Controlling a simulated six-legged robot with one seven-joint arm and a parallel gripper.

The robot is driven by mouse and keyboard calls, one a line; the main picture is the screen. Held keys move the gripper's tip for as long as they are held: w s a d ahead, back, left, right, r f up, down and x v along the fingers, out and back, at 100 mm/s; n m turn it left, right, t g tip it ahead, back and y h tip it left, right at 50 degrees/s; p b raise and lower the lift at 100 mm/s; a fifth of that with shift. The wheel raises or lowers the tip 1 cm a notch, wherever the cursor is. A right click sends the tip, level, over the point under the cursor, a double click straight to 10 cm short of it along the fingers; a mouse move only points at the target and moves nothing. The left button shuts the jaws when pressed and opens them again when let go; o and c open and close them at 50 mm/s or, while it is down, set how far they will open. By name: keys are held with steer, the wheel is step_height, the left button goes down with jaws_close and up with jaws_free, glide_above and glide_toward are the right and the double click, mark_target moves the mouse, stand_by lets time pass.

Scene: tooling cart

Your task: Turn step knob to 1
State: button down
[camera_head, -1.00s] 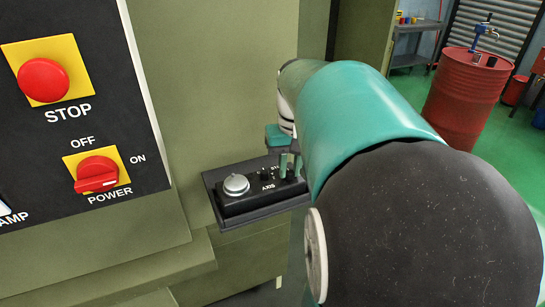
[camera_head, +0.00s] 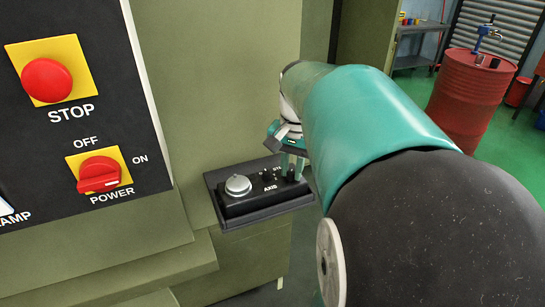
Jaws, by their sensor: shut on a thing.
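A black control box (camera_head: 232,207) sits on a dark shelf at the machine's side. It carries a silver dial (camera_head: 238,186) on the left, a small black knob marked AXIS (camera_head: 268,176) in the middle, and the step knob (camera_head: 291,176) at the right, its label partly covered. My gripper (camera_head: 291,166) reaches down from above with its teal fingers shut on the step knob. The fingers and my arm hide most of that knob, and the number it points to cannot be read.
The machine panel at left has a red STOP button (camera_head: 46,80) and a red POWER switch (camera_head: 99,175). The green machine body (camera_head: 225,90) stands close behind the box. A red drum (camera_head: 470,100) and a grey cart (camera_head: 418,45) are farther back at right.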

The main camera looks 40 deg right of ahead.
steer(key=shift+m, duration=1)
steer(key=c, duration=1.3)
jaws_free()
step_height(320, 180, up, 14)
steer(key=shift+s, duration=0.25)
steer(key=shift+d, duration=0.1)
